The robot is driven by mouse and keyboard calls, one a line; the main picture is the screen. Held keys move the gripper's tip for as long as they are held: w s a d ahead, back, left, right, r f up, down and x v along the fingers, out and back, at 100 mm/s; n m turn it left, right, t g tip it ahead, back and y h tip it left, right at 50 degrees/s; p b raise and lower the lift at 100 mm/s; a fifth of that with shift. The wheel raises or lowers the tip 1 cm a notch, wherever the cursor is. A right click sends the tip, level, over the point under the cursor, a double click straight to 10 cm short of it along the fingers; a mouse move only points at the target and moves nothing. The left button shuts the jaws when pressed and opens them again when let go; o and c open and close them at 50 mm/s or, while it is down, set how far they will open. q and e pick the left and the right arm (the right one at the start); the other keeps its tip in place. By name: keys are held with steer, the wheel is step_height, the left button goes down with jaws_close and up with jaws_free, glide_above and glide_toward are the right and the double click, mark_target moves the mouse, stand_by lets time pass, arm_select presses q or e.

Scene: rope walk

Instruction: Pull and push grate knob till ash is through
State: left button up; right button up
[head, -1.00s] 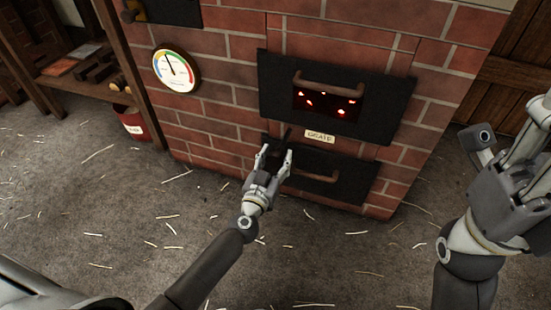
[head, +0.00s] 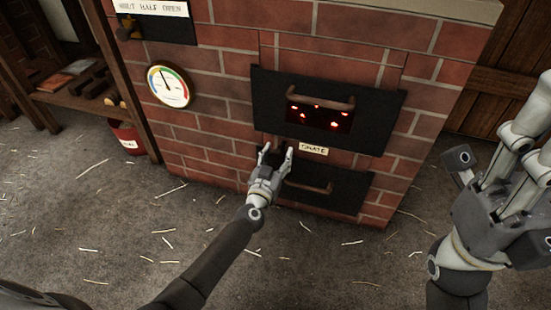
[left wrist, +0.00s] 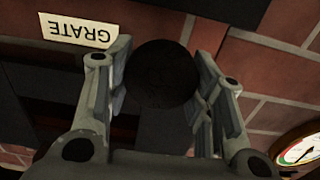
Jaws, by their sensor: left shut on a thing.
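The grate knob (left wrist: 161,75) is a dark round knob between the two fingers of my left gripper in the left wrist view. My left gripper (head: 275,150) is shut on it, close to the brick front, left of the "GRATE" label (head: 313,149). In the head view the fingers mostly hide the knob. The fire door (head: 270,105) above has a window with red glowing embers (head: 320,115). The lower black door (head: 345,190) has a brown handle. No ash can be made out. My right gripper (head: 500,165) is spread open and empty at the right.
A round coloured gauge (head: 169,87) is on the brick wall at the left. A red bucket (head: 127,138) stands by a wooden shelf (head: 85,92). A sign (head: 152,9) is at the top. The floor has scattered straw and is otherwise clear.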

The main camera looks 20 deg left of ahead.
arm_select(q)
steer(key=shift+w+r, duration=0.15)
steer(key=o, duration=1.4)
steer(key=shift+w, duration=0.1)
steer(key=s, duration=1.2)
steer(key=shift+a, duration=0.2)
